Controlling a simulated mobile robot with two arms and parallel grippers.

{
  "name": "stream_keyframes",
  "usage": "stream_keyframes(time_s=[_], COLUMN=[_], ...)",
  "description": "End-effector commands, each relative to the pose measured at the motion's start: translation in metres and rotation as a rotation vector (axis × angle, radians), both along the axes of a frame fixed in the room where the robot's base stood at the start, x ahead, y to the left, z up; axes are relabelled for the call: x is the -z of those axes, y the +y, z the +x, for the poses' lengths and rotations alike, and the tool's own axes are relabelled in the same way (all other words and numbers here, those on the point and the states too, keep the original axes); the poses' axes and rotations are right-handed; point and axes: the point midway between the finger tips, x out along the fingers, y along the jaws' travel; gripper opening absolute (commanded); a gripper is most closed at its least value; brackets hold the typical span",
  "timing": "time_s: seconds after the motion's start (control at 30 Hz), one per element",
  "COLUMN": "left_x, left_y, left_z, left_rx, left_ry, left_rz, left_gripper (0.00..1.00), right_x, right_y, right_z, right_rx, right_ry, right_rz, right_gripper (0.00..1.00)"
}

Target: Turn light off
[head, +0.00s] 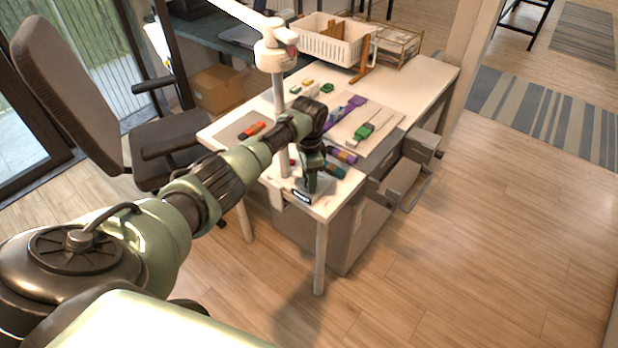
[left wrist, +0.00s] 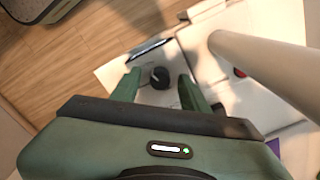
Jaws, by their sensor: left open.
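My left gripper (head: 313,181) points down over the near corner of the white desk (head: 438,78). In the left wrist view its two green fingers (left wrist: 158,78) are apart, one on each side of a round black knob (left wrist: 160,77). I cannot tell whether they touch it. A small panel with a dark display (head: 301,196) sits at the desk corner beside the gripper; its edge also shows in the left wrist view (left wrist: 150,48). A white lamp (head: 275,50) stands on a pole (head: 281,95) close behind the gripper. My right gripper is out of view.
The pole crosses close to the gripper's right in the left wrist view (left wrist: 262,68). A white basket (head: 328,40) stands at the back. A dark chair (head: 85,95) is at left. Floor at right is clear.

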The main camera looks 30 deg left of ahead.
Motion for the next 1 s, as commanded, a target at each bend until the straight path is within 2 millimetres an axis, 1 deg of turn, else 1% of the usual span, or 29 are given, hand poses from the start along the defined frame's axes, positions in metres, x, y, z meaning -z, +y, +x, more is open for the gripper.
stream_keyframes(time_s=[0.2,0.27,0.3,0.37,0.73,0.87,1.0], left_x=[0.001,0.001,0.001,0.001,-0.001,-0.001,-0.002], left_y=[0.000,0.000,0.000,0.000,0.000,0.000,0.000], left_z=[0.000,0.000,0.000,0.000,-0.001,-0.001,-0.001], left_rx=[0.000,0.000,0.000,0.000,-0.035,-0.096,-0.193], left_ry=[0.001,0.001,0.001,0.001,0.002,0.004,0.004], left_rz=[0.001,0.001,0.001,0.001,0.001,-0.001,-0.001], left_gripper=[0.45,0.28,0.17,0.00,0.00,0.00,0.00], right_x=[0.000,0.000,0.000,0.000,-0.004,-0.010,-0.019], right_y=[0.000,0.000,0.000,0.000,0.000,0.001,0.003], right_z=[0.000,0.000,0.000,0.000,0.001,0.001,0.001], right_rx=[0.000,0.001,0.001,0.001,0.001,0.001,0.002], right_ry=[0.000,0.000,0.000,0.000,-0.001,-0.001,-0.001], right_rz=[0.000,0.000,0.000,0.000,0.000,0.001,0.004], right_gripper=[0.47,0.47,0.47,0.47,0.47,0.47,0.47])
